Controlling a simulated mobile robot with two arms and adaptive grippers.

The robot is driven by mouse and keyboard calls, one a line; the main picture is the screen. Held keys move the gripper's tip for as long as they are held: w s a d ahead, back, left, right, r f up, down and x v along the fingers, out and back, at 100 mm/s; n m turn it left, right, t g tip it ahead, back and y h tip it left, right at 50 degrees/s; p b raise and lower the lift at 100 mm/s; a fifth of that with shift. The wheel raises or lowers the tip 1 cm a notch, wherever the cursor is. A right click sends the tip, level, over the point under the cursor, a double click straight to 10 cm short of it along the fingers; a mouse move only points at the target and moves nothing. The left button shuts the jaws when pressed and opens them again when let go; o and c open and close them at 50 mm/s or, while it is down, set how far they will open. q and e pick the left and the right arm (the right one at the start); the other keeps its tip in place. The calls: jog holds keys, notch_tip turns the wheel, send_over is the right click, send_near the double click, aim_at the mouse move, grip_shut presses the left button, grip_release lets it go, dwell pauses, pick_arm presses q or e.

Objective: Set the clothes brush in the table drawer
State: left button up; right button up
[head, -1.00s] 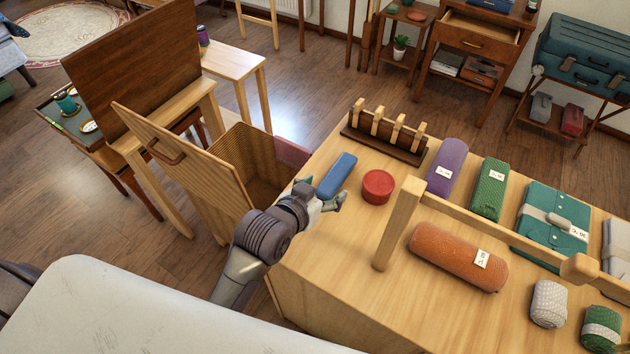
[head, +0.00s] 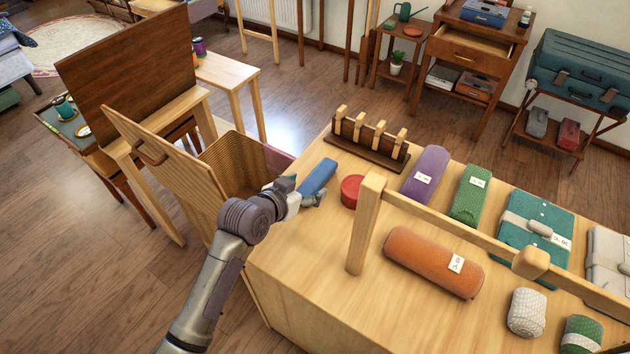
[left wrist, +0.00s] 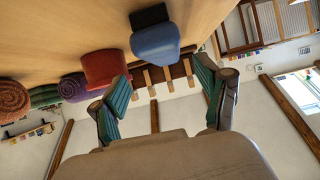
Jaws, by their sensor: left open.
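A blue oblong block (head: 318,177), which looks like the clothes brush, lies on the wooden counter near its left edge. It also shows in the left wrist view (left wrist: 157,43), with a dark part beside it. My left gripper (head: 305,190) is open and empty at the near end of the blue block, its fingers partly overlapping it in the head view. In the left wrist view the two teal-padded fingers (left wrist: 162,85) are spread wide, with the block beyond them. The table drawer (head: 466,46) is pulled open in the brown side table at the back. My right gripper is out of view.
A red round tin (head: 352,190) sits just right of the block. A peg rack (head: 367,148) stands behind. A wooden rail (head: 450,228) crosses the counter among several rolls. Left of the counter is an open bin with a raised lid (head: 165,165). Floor toward the side table is clear.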

aim_at(313, 180)
pick_arm(q)
jog(key=shift+x, duration=1.05)
jog(key=x, duration=0.4)
jog(key=shift+w+a+f, duration=0.15)
jog(key=shift+w+f, duration=0.2)
jog(key=shift+w, duration=0.05)
jog(key=c, duration=1.4)
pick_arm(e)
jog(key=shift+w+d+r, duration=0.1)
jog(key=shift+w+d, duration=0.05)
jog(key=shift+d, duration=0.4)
pick_arm(q)
jog(key=shift+r, duration=0.15)
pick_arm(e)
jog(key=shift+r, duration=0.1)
